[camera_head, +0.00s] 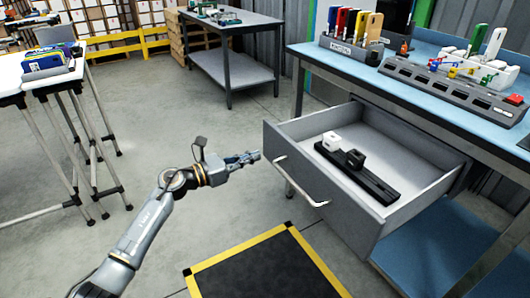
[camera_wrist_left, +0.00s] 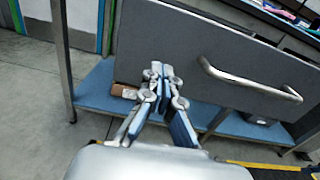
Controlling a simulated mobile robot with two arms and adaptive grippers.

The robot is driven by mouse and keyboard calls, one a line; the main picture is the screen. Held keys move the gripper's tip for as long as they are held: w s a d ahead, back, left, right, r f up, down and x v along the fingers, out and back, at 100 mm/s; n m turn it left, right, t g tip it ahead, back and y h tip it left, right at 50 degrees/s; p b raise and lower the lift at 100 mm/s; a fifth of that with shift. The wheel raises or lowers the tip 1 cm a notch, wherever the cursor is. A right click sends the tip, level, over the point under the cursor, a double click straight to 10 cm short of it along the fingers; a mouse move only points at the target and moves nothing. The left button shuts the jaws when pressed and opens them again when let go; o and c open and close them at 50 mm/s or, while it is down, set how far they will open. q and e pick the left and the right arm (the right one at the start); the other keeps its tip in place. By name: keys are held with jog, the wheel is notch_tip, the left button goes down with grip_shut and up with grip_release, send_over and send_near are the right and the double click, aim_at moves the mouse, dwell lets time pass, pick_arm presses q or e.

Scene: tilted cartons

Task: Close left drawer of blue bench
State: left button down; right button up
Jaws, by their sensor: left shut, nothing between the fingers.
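The left drawer (camera_head: 320,195) of the blue bench (camera_head: 430,118) stands pulled out, with its grey front panel and a curved metal handle (camera_head: 300,184) facing me. My left gripper (camera_head: 254,157) is shut and empty, in front of the left part of the drawer front in the head view. In the left wrist view the shut fingers (camera_wrist_left: 160,72) point at the drawer front (camera_wrist_left: 190,55), left of the handle (camera_wrist_left: 250,82). I cannot tell whether the fingertips touch the panel. My right gripper is not in view.
Inside the drawer lies a black holder (camera_head: 360,172) with a white and a black block. Tool racks (camera_head: 455,93) stand on the bench top. A yellow-edged black mat (camera_head: 265,270) lies below. A grey table (camera_head: 228,60) stands behind; the floor between is clear.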

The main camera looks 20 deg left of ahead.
aim_at(274, 149)
pick_arm(q)
jog(key=x, duration=0.4)
jog(key=shift+w+d, duration=0.15)
jog(key=shift+w, duration=0.05)
